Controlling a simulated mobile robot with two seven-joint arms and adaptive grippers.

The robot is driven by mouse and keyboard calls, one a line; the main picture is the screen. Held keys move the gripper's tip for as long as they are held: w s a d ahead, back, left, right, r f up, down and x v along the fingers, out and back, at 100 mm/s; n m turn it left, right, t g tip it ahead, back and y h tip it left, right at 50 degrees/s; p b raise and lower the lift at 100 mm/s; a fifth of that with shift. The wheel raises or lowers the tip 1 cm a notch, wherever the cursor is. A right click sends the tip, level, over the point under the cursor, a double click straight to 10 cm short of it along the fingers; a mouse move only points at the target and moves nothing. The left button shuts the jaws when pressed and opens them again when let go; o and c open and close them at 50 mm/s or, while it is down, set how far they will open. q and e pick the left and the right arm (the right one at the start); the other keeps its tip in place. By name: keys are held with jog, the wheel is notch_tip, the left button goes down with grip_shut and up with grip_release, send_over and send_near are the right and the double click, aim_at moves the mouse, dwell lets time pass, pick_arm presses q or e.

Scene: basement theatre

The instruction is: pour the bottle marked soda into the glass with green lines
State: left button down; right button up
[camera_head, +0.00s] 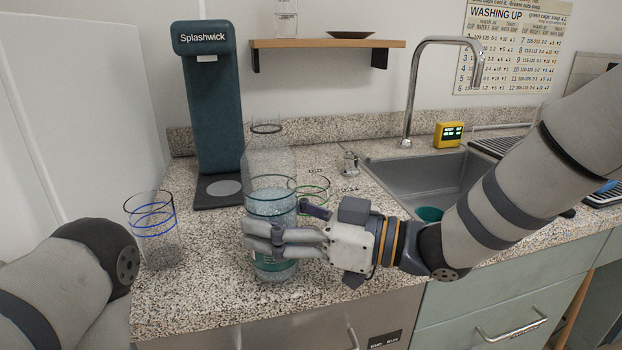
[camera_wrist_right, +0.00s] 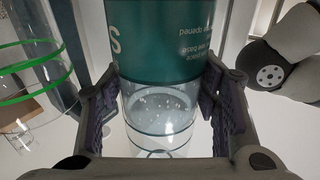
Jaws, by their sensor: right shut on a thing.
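A tall clear bottle (camera_head: 270,206) with a teal label stands upright near the counter's front edge. My right gripper (camera_head: 272,232) is shut around its lower part from the right. In the right wrist view the bottle (camera_wrist_right: 160,45) sits between the fingers, with a large "S" partly visible and bubbly clear liquid inside. I cannot tell whether its base touches the counter. The glass with green lines (camera_head: 314,184) stands on the counter just behind my right gripper, partly hidden by it. Its green rings also show in the right wrist view (camera_wrist_right: 30,92). My left gripper is out of view.
A glass with blue lines (camera_head: 153,240) stands at left, near my left arm. A dark teal Splashwick machine (camera_head: 210,105) stands behind the bottle. The sink (camera_head: 400,178) with its tall tap (camera_head: 410,90) is at right. A wall shelf (camera_head: 325,44) hangs above.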

jog(key=shift+s+r, duration=0.1)
jog(key=shift+s, duration=0.1)
